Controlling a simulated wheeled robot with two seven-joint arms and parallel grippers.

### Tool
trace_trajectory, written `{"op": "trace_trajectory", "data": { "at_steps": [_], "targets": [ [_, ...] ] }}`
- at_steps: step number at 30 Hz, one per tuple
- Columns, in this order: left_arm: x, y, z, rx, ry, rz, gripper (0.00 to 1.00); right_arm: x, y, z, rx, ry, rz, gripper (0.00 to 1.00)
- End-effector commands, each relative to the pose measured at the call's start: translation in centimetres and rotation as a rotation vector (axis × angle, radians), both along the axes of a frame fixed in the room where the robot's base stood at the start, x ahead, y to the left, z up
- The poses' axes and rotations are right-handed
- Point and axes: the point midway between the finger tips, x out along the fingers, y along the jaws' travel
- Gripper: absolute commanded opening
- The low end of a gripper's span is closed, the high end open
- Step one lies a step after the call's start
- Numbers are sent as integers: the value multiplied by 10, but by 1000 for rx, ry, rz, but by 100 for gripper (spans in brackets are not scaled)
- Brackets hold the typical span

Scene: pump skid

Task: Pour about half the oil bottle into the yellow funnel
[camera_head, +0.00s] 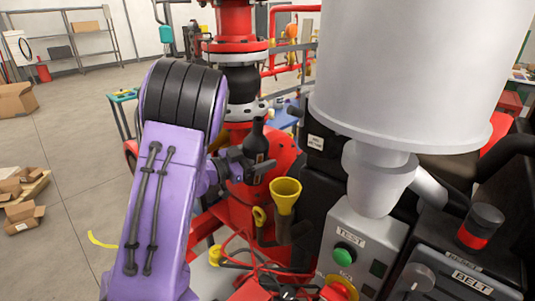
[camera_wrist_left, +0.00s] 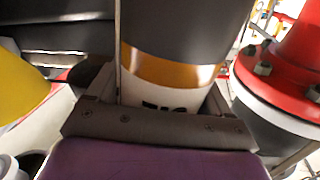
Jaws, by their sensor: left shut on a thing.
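The oil bottle (camera_head: 257,140) is black with a label and stands close to upright in the head view. My left gripper (camera_head: 248,169) is shut around its body. In the left wrist view the bottle (camera_wrist_left: 170,85) fills the middle, with an orange and white label band between the jaws (camera_wrist_left: 160,120). The yellow funnel (camera_head: 285,194) sits just right of and below the bottle, its wide mouth facing up. The funnel's yellow edge (camera_wrist_left: 20,85) also shows at the left of the wrist view. The bottle and funnel look apart. My right gripper is not in view.
A red flanged pipe (camera_head: 240,50) rises behind the bottle. Cardboard boxes (camera_head: 22,200) are on the floor at left.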

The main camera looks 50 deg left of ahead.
Motion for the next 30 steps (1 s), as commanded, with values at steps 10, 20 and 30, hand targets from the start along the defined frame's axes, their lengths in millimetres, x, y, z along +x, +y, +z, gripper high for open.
{"op": "trace_trajectory", "data": {
  "at_steps": [10,20,30],
  "targets": [
    [2,-12,-9,166,-25,-4,41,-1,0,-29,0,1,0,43],
    [-1,-22,-14,342,-48,-1,41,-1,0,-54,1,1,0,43],
    [-4,-39,-9,557,-78,-1,41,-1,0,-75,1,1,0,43]
  ]
}}
